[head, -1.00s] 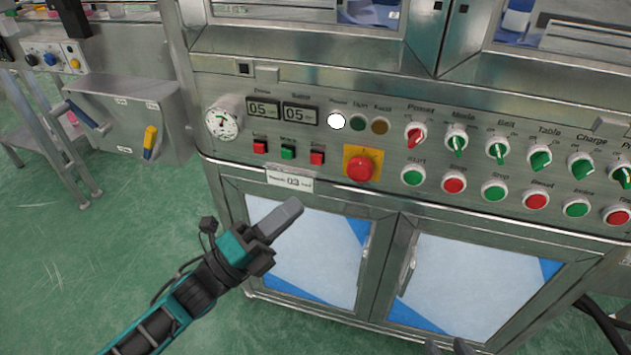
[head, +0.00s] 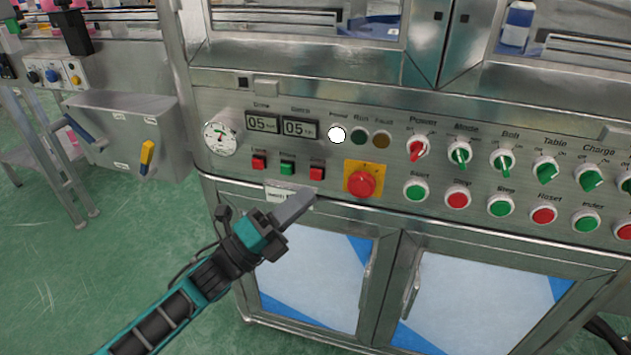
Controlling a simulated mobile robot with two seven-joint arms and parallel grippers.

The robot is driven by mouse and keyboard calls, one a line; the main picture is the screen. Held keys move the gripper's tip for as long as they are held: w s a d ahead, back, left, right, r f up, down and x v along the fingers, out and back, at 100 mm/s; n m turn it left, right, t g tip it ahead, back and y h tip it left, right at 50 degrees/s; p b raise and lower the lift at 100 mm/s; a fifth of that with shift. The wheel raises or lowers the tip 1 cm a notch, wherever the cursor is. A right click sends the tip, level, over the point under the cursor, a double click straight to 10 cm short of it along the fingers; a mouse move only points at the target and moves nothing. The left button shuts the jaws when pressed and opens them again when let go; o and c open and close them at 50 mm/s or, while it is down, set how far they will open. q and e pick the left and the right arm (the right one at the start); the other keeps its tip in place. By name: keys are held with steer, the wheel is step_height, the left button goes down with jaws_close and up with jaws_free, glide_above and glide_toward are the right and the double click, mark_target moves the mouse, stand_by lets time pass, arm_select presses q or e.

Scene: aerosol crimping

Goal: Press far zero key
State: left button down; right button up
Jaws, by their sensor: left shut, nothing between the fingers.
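My left gripper (head: 298,205) is shut and empty. Its tip is just below the right red key in the picture and partly covers a small label plate (head: 280,192). I see no contact with any key. My right gripper is not in view.
A red emergency button (head: 361,184) on a yellow plate is close right of the keys. A dial gauge (head: 220,138) is to their left. Knobs and round buttons (head: 416,191) line the right. Cabinet doors (head: 315,270) are below; green floor is open at left.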

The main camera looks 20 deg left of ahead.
mark_target(316, 175)
arm_select(q)
steer(key=shift+w+b, duration=0.4)
steer(key=shift+w, duration=0.8)
steer(key=shift+w, duration=0.1)
stand_by(1.1)
steer(key=shift+w+d, duration=0.1)
steer(key=shift+w, duration=0.25)
steer(key=shift+w+b, duration=0.35)
steer(key=shift+b, duration=0.05)
stand_by(0.5)
steer(key=shift+s, duration=0.1)
steer(key=shift+s+p, duration=0.4)
steer(key=shift+s, duration=0.3)
steer(key=shift+s, duration=0.15)
